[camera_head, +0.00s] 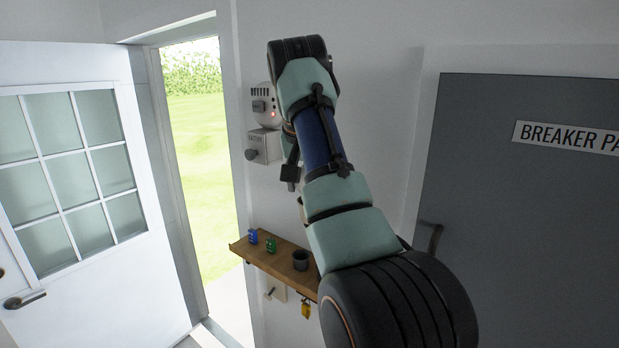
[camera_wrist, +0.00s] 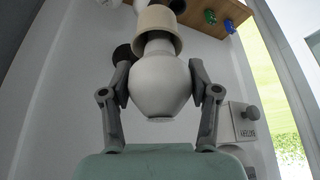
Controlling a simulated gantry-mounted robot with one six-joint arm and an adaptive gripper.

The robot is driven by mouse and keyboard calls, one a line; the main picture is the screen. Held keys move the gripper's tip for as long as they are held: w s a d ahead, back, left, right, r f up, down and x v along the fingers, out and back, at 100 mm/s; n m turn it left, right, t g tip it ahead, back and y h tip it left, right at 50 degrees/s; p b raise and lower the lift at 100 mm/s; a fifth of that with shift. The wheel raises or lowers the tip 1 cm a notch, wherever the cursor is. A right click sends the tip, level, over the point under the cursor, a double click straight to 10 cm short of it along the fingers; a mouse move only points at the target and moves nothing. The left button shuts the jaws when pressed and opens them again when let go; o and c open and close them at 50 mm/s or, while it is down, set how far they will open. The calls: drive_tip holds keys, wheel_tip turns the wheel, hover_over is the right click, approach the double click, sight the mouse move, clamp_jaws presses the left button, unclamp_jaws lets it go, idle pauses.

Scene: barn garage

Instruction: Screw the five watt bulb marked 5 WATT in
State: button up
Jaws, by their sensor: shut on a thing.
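A white round bulb (camera_wrist: 158,85) sits between the two fingers of my gripper (camera_wrist: 158,68) in the wrist view. The fingers are shut on its sides. The bulb's narrow end points up in that picture, at a beige collar-shaped fitting (camera_wrist: 158,22). The collar hides that end, so I cannot tell whether it is seated in a socket. No 5 WATT marking shows on the visible side.
A wooden shelf (camera_head: 281,265) holds a blue item (camera_head: 253,237), a green item (camera_head: 271,245) and a dark cup (camera_head: 300,260). A wall box with a knob (camera_head: 263,146) is beside my arm, below a unit with a red light (camera_head: 262,103). The grey door (camera_head: 520,220) is at right; an open doorway is at left.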

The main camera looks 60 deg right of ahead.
drive_tip(key=shift+r+m+p, duration=0.1)
drive_tip(key=shift+m+p, duration=0.4)
drive_tip(key=shift+p, duration=0.1)
drive_tip(key=m+g+p, duration=0.1)
drive_tip(key=m+p, duration=0.2)
drive_tip(key=shift+g, duration=0.4)
drive_tip(key=shift+m+p, duration=0.3)
drive_tip(key=shift+p, duration=0.2)
drive_tip(key=shift+m+g+p, duration=0.3)
drive_tip(key=shift+m+p, duration=0.25)
drive_tip(key=shift+m, duration=0.15)
